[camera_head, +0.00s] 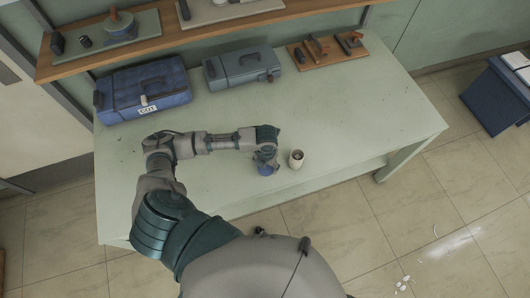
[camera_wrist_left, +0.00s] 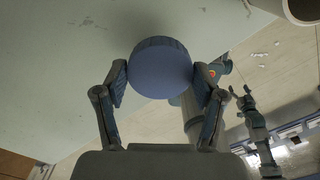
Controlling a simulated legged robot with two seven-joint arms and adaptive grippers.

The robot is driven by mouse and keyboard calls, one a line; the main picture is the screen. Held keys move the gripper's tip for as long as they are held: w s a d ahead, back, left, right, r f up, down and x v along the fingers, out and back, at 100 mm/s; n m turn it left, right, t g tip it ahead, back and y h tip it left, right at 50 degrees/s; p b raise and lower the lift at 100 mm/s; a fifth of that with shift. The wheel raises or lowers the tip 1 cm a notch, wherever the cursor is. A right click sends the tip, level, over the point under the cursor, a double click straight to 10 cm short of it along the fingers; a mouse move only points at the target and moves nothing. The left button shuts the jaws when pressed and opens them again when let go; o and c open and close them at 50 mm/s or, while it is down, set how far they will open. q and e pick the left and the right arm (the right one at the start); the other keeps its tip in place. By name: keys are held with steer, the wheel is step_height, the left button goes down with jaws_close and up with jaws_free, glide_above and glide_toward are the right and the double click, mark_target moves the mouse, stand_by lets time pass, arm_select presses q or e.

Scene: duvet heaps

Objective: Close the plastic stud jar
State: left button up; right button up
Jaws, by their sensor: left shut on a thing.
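My left gripper (camera_head: 266,165) is shut on a round blue lid (camera_head: 265,170), near the table's front edge. In the left wrist view the lid (camera_wrist_left: 160,68) sits between the two fingers of the left gripper (camera_wrist_left: 160,80), its flat face in view. The stud jar (camera_head: 296,160) is a small cream pot standing upright just right of the lid, apart from it, with its mouth uncovered. Part of the jar also shows in the top right corner of the left wrist view (camera_wrist_left: 301,14). My right gripper (camera_wrist_left: 240,98) shows small in that view, its fingers apart, with nothing visible between them.
The pale green table (camera_head: 360,110) is clear around the jar. A blue toolbox (camera_head: 150,92) and a grey-blue case (camera_head: 240,68) stand at the back. A wooden board with tools (camera_head: 328,50) lies behind right. A wooden shelf (camera_head: 200,36) runs above the back edge.

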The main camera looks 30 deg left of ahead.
arm_select(q)
steer(key=shift+s+d, duration=0.3)
steer(key=shift+s, duration=0.15)
arm_select(e)
steer(key=shift+w+a, duration=0.1)
steer(key=shift+a, duration=0.4)
